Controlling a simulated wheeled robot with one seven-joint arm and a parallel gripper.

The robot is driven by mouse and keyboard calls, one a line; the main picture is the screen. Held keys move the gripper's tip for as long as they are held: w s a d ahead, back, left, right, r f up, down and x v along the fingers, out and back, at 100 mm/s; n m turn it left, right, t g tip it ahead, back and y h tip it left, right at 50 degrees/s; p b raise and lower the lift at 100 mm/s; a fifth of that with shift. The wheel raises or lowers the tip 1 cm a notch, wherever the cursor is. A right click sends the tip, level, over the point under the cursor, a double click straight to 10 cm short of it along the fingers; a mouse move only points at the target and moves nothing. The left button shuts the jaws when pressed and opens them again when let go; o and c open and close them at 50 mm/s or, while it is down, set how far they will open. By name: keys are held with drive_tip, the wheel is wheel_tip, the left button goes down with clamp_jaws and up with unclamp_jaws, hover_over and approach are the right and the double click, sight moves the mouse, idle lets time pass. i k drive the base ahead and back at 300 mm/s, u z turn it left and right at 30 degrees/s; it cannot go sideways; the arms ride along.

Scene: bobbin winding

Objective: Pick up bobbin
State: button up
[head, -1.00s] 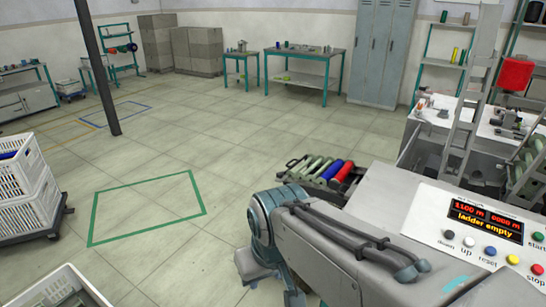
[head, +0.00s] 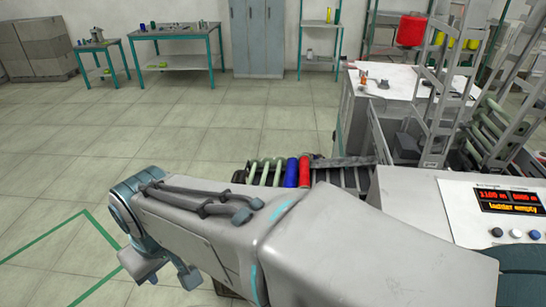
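Several bobbin-like rolls lie side by side in a low rack beyond my arm in the head view: pale green ones (head: 265,173), a blue one (head: 291,172) and a red one (head: 304,171). My arm crosses the lower middle of the view and hides their near ends. Which one is the task's bobbin, I cannot tell. A larger red spool (head: 411,30) sits high up by the machine, with yellow bobbins (head: 440,38) to its right. My gripper's fingers do not show, and no bobbin is seen in my grasp.
Tables (head: 172,32) and lockers (head: 258,38) line the back. The left floor (head: 60,150) is open.

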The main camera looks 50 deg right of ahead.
sight(305, 159)
drive_tip(key=z, duration=0.85)
drive_tip(key=i, duration=1)
drive_tip(key=z, duration=0.9)
